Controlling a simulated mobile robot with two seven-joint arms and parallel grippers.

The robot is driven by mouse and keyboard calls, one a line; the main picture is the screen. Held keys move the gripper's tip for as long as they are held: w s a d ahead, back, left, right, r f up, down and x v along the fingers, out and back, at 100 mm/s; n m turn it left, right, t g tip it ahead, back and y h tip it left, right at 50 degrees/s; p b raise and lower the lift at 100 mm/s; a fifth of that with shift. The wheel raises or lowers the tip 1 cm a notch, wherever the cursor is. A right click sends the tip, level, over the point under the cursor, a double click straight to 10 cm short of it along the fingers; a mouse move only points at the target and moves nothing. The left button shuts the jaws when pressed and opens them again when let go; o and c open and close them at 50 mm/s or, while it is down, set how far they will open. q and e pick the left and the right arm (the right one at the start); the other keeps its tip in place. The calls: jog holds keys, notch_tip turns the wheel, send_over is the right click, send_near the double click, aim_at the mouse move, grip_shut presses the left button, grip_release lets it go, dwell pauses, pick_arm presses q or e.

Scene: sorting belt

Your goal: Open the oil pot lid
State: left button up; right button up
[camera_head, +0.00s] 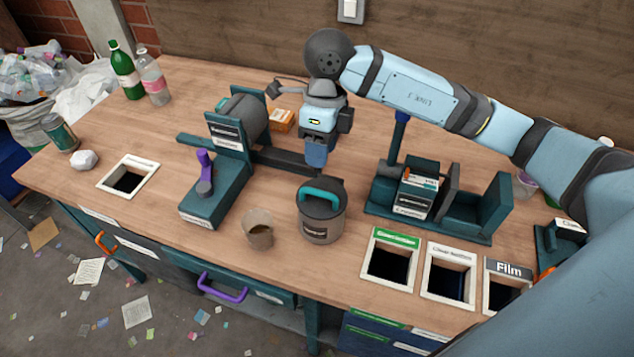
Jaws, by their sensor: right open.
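The oil pot (320,228) is a grey cylinder with a label, standing upright near the front middle of the bench. Its dark lid (322,209) sits on top and carries a teal arched handle (322,196). My right gripper (316,158) points down behind and above the pot, apart from the handle in the picture. It is open, and nothing shows between its fingers, though the wrist hides part of them. My left gripper is out of view.
A brown cup (258,232) stands just left of the pot. A teal machine with a purple lever (205,170) is further left. A teal holder (480,222) and framed bin openings (390,238) lie right. Bottles (125,70) stand at the back left.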

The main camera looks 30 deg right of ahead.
send_over(317, 185)
jog(key=s+a, duration=0.2)
jog(key=s, duration=0.2)
notch_tip(317, 185, down, 8)
jog(key=shift+f, duration=0.25)
grip_shut()
